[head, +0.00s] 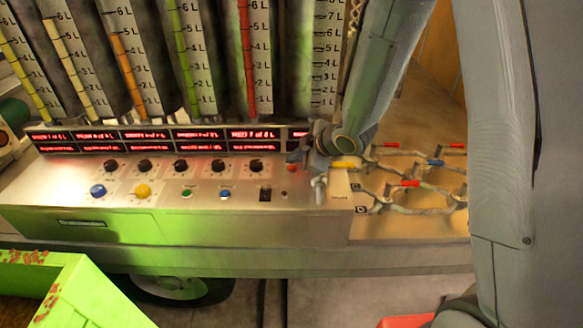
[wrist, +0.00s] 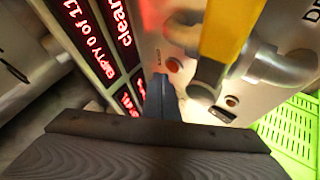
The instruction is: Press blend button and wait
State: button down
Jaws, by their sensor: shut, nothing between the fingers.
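A small red button (head: 291,167) sits at the panel's upper right. The labels are too small to read, so I cannot tell which button is blend. My gripper (head: 300,157) is shut and empty at the upper right of the panel. In the wrist view its narrow tip (wrist: 162,84) is close to a round red-orange button (wrist: 175,65); contact cannot be told.
A yellow-handled valve (wrist: 230,30) stands close beside my gripper. Pipes with red, blue and yellow handles (head: 410,184) lie to the right. Red displays (head: 150,140) and graduated tubes rise behind the panel. A bright green bin (head: 75,290) is at the lower left.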

jog(key=shift+f, duration=0.15)
dwell(0.6)
jog(key=shift+f+b, duration=0.3)
jog(key=shift+b, duration=0.05)
jog(key=shift+f, duration=0.3)
dwell(0.5)
jog(key=shift+s+d+f+b, duration=0.1)
jog(key=shift+s+f+b, duration=0.25)
jog(key=shift+f+b, duration=0.15)
dwell(0.5)
jog(key=shift+r, duration=0.1)
jog(key=shift+w+r+p, duration=0.25)
jog(key=shift+r+p, duration=0.5)
jog(key=shift+r+p, duration=2.35)
jog(key=shift+r, duration=0.25)
